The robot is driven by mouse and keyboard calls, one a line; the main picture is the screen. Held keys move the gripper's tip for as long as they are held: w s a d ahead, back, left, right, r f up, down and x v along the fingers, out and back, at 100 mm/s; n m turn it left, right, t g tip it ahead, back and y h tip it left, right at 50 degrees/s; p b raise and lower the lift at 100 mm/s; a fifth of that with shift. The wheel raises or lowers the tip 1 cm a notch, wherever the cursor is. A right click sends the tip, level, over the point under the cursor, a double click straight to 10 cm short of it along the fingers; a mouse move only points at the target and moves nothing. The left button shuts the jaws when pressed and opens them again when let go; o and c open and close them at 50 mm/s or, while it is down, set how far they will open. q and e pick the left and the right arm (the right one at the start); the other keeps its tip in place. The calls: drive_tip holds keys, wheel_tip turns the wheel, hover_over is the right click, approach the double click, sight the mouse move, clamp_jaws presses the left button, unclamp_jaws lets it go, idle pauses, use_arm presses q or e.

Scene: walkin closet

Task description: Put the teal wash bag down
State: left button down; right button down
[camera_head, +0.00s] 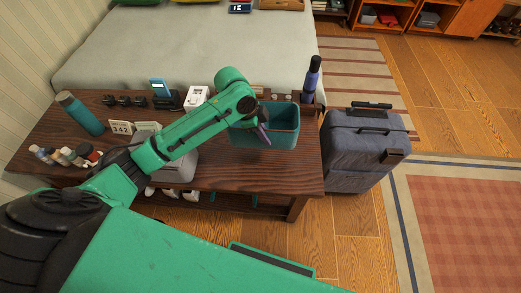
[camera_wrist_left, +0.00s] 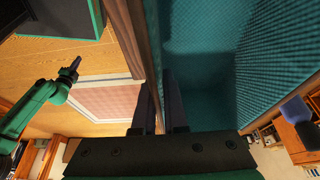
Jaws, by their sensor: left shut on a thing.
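The teal wash bag (camera_head: 284,133) is an open, box-shaped bag at the right part of the dark wooden bench (camera_head: 235,178). It looks upright and level; whether its base touches the bench is hard to tell. My left gripper (camera_head: 263,136) reaches over it from the left and is shut on its near wall. In the left wrist view the two fingers (camera_wrist_left: 160,108) straddle the bag's wall, with the woven teal inside (camera_wrist_left: 205,60) to the right. My right gripper (camera_wrist_left: 75,65) shows small in the left wrist view; its jaws are too small to read.
A purple bottle (camera_head: 312,78) stands just behind the bag, and a grey suitcase (camera_head: 358,150) beside the bench's right end. Bare wood lies in front of the bag.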

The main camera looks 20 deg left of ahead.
sight(257, 147)
use_arm(q)
wheel_tip(257, 147, down, 12)
drive_tip(key=shift+a+f+b, duration=0.1)
drive_tip(key=shift+b, duration=0.55)
drive_tip(key=shift+f, duration=0.1)
drive_tip(key=c, duration=1)
unclamp_jaws()
drive_tip(key=shift+o, duration=0.2)
drive_tip(key=shift+r, duration=0.2)
drive_tip(key=p+v, duration=0.1)
drive_tip(key=v, duration=1.1)
drive_tip(key=shift+s+f+p, duration=0.1)
drive_tip(key=shift+s+p, duration=0.05)
drive_tip(key=shift+p, duration=0.2)
